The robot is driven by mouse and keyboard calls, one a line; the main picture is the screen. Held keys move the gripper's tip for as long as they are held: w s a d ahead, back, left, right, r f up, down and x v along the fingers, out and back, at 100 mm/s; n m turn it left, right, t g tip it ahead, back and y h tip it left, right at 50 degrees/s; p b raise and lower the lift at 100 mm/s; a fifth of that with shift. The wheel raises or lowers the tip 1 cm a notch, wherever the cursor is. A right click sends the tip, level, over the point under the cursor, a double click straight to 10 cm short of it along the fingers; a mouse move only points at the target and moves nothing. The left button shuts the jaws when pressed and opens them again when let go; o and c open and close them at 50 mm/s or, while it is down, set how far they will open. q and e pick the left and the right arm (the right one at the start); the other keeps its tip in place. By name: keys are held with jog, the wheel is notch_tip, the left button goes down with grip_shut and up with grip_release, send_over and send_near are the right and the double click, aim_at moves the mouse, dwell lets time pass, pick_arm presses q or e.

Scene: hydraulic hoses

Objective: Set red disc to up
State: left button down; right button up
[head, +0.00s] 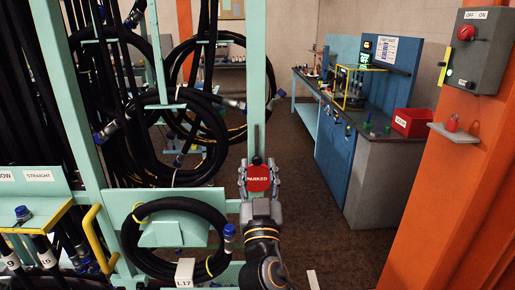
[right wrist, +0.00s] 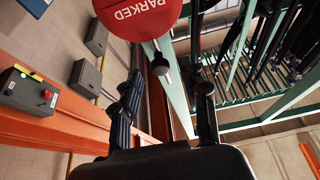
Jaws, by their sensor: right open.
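The red disc (head: 258,178), marked PARKED, is at the front of the green hose rack. A dark round knob (head: 257,160) on a thin rod shows just above it. My right gripper (head: 258,172) is open, with its fingers at either side of the disc in the head view. In the right wrist view, the disc (right wrist: 138,14) is cut by the top edge, beyond the fingertips (right wrist: 166,84). The knob (right wrist: 161,66) shows between the finger lines. No contact with the disc is visible. My left gripper cannot be made out.
Coiled black hoses (head: 175,235) hang on the rack at left and below. A yellow handle (head: 100,235) sticks out at lower left. A blue workbench (head: 345,165) stands behind at right. An orange post (head: 450,190) carries a grey switch box (head: 476,50). Brown floor lies between.

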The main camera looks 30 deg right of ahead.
aim_at(257, 162)
jog(key=shift+p+x, duration=0.5)
jog(key=shift+x, duration=1.1)
jog(key=shift+f, duration=0.1)
grip_shut()
